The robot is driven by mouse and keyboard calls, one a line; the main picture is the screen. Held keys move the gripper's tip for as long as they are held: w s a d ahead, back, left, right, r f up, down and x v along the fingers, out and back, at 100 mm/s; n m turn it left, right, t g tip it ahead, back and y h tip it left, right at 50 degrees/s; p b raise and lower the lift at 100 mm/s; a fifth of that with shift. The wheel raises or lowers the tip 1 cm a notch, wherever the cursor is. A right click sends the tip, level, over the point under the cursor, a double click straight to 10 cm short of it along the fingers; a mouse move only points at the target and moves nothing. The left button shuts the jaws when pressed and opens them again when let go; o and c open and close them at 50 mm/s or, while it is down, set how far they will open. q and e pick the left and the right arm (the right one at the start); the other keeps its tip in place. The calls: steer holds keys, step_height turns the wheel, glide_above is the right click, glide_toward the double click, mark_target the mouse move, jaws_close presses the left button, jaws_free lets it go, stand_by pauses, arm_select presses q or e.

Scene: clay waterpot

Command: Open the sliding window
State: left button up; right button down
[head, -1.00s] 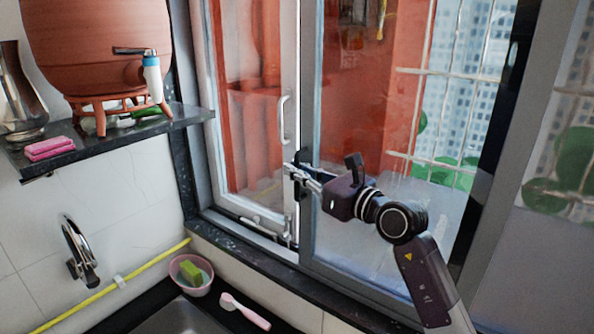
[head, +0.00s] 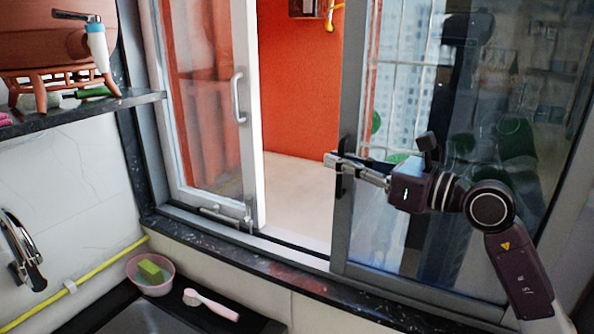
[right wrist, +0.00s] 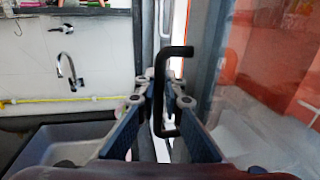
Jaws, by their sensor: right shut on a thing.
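The sliding window has a left pane (head: 203,110) with a white handle (head: 237,97) and a right pane whose grey frame (head: 352,130) stands apart from it. A wide open gap lies between the two, showing an orange wall and a pale floor. My right gripper (head: 338,168) is at the left edge of the right pane, shut on its black handle (head: 346,187). In the right wrist view the black handle (right wrist: 171,90) stands between the fingers (right wrist: 160,105). My left gripper is not in view.
A clay waterpot (head: 55,45) stands on a dark shelf (head: 75,115) at the upper left. A faucet (head: 20,250), a pink bowl with a green sponge (head: 150,273) and a brush (head: 210,304) are by the sink below. A dark sill (head: 250,262) runs under the window.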

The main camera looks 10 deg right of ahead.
steer(key=w+d+b+v, duration=0.1)
steer(key=b+v, duration=0.3)
steer(key=v, duration=0.5)
steer(key=shift+d+b, duration=0.3)
steer(key=shift+b, duration=0.1)
steer(key=c, duration=2.3)
jaws_free()
steer(key=shift+d, duration=0.1)
steer(key=v, duration=1.2)
steer(key=shift+s, duration=0.1)
